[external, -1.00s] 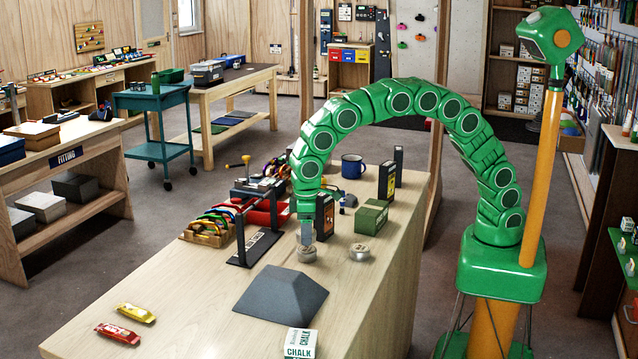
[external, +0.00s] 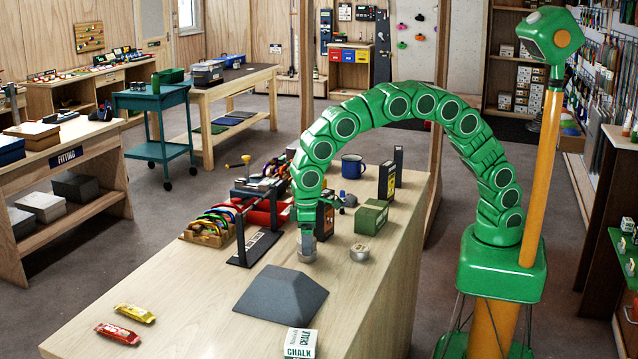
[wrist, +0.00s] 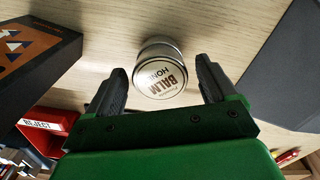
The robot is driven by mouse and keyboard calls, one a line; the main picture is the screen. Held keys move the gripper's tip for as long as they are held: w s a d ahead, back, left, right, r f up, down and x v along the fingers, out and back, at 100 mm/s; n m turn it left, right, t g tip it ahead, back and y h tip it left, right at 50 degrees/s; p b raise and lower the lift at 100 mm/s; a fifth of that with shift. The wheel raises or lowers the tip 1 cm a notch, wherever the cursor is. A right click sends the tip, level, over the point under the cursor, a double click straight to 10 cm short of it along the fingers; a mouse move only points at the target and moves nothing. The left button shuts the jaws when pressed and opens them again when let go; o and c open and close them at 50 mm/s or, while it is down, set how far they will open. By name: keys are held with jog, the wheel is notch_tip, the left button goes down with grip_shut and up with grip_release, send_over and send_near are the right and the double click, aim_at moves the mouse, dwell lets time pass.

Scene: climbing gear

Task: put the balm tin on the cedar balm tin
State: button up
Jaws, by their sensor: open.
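Gaps show on both sides. In the external view my gripper (external: 306,246) points down over this tin (external: 307,258) on the bench and partly hides it. A second small round tin (external: 359,253) stands on the bench a little to the right, apart from the gripper. Its label is too small to read; it may be the cedar balm tin. Nothing is on top of it.
A dark grey pyramid-like block (external: 281,294) lies in front of the gripper. A dark box (external: 325,220) stands close behind, and a green box (external: 371,217) stands behind the second tin. A chalk box (external: 300,343) is at the front edge. The front left bench is mostly clear.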

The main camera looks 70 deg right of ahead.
jog(key=shift+r, duration=0.1)
notch_tip(320, 180, up, 12)
dwell(0.5)
jog(key=s+d+r+m, duration=0.15)
jog(key=s+d, duration=0.25)
jog(key=d, duration=0.5)
jog(key=s+d+r, duration=0.2)
jog(key=s+d, duration=0.1)
jog(key=d, duration=0.7)
jog(key=s+d+r+m, duration=0.1)
jog(key=s+d, duration=0.3)
jog(key=d, duration=0.5)
jog(key=s+d+f, duration=0.2)
jog(key=s+d, duration=0.3)
jog(key=s, duration=0.3)
jog(key=s+d+f+m+g, duration=0.1)
jog(key=s+d, duration=0.3)
jog(key=s, duration=0.4)
jog(key=s+d+f+m, duration=0.1)
jog(key=s+d+f, duration=0.1)
jog(key=s+d, duration=0.3)
jog(key=s, duration=0.4)
jog(key=shift+d+f+g, duration=0.3)
jog(key=shift+f+g, duration=0.1)
